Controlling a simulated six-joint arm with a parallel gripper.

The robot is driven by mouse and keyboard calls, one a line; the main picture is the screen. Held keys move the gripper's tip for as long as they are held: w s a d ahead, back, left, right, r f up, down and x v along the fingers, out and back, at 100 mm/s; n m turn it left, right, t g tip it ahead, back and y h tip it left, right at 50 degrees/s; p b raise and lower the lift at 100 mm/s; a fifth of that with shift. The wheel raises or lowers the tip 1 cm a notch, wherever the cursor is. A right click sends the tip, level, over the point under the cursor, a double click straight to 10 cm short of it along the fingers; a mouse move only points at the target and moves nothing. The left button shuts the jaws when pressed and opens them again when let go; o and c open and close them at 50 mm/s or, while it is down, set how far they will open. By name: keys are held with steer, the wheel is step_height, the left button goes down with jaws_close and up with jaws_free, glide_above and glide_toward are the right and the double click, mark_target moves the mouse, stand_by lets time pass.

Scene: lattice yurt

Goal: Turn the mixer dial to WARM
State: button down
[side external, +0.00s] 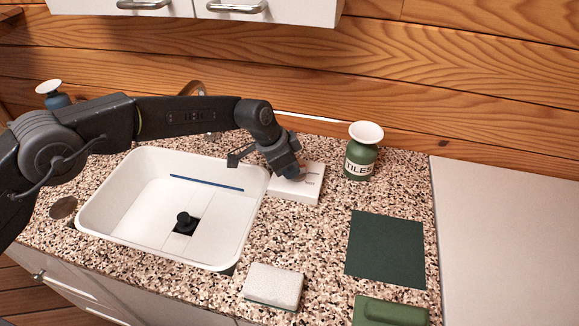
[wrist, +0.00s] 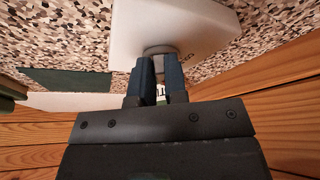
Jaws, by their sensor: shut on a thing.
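The mixer panel is a white box (side external: 310,184) lying on the speckled counter just right of the sink, with small dark lettering, part of which reads HOT. It also shows in the wrist view (wrist: 195,22). My gripper (side external: 287,172) reaches down onto the panel. In the wrist view my gripper's blue fingers (wrist: 160,75) are shut on the round pale dial (wrist: 160,50), one finger on each side. Most of the dial and its pointer are hidden by the fingers. I cannot read which mark it points to, and the word WARM is not legible.
The white sink (side external: 258,215) with a black plug (side external: 185,222) lies left of the panel. A green jar marked TILES (side external: 361,155) stands close behind right. A dark green mat (side external: 386,249), a sponge (side external: 274,285) and a green block (side external: 390,312) lie in front. Counter between them is clear.

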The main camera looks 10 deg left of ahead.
steer(key=shift+m, duration=0.3)
steer(key=c, duration=1.1)
jaws_free()
steer(key=shift+c, duration=0.2)
steer(key=v, duration=1.4)
steer(key=shift+w, duration=0.25)
steer(key=shift+a, duration=0.1)
